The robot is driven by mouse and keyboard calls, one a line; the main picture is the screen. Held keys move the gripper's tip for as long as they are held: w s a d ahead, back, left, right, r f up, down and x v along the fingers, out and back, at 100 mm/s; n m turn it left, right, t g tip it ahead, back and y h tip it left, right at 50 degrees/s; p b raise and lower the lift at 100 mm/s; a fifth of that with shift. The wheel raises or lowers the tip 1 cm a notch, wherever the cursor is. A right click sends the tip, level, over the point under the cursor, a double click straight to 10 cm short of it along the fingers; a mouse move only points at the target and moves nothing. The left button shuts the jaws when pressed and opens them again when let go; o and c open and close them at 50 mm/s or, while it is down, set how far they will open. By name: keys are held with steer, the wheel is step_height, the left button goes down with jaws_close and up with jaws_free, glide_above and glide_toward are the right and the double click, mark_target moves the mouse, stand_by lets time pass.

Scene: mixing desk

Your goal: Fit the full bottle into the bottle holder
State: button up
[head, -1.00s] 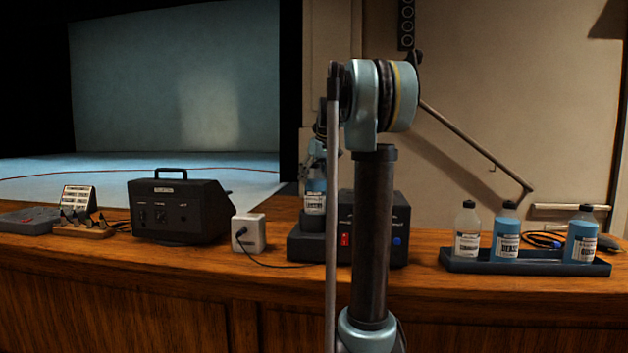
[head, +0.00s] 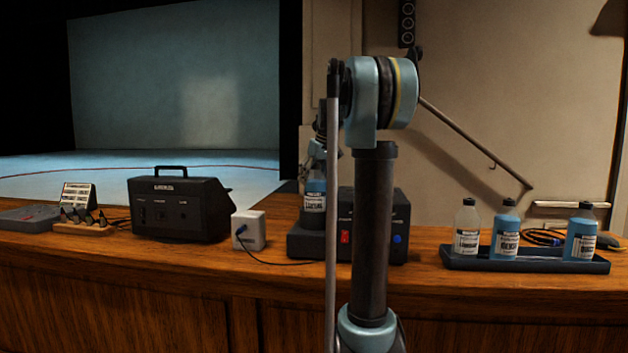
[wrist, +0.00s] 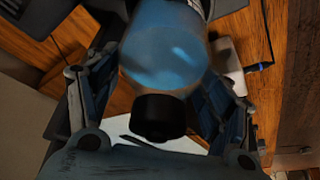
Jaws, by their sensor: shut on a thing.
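A bottle of blue liquid with a black cap shows large in the wrist view (wrist: 165,50). My gripper (wrist: 152,92) has its fingers on both sides of it and is shut on it. In the head view the bottle (head: 314,196) looks upright, with its label facing front. Its base is at a dark round holder (head: 311,221) on the left part of a black unit (head: 345,243). I cannot tell whether the base is inside the holder or just above it. My arm hides part of the unit and most of my gripper.
A black tray (head: 525,263) on the right holds a mostly clear bottle (head: 467,228) and two blue bottles (head: 505,231) (head: 581,233). A white box (head: 248,230) with a cable and a black case (head: 178,209) stand left of the unit. The front desk strip is clear.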

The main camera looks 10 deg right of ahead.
steer(key=shift+f, duration=0.3)
steer(key=o, duration=2.2)
steer(key=shift+c, duration=0.2)
steer(key=v, duration=1.1)
steer(key=shift+s+d+r, duration=0.1)
steer(key=shift+s+r, duration=0.05)
steer(key=shift+r, duration=0.2)
steer(key=s+a+f+m+g+h, duration=0.1)
steer(key=s+f+m, duration=0.4)
steer(key=s+f, duration=3.5)
step_height(320, 180, down, 2)
steer(key=shift+a+f+g+h, duration=0.1)
steer(key=shift+a+g+h, duration=0.3)
steer(key=shift+h, duration=0.1)
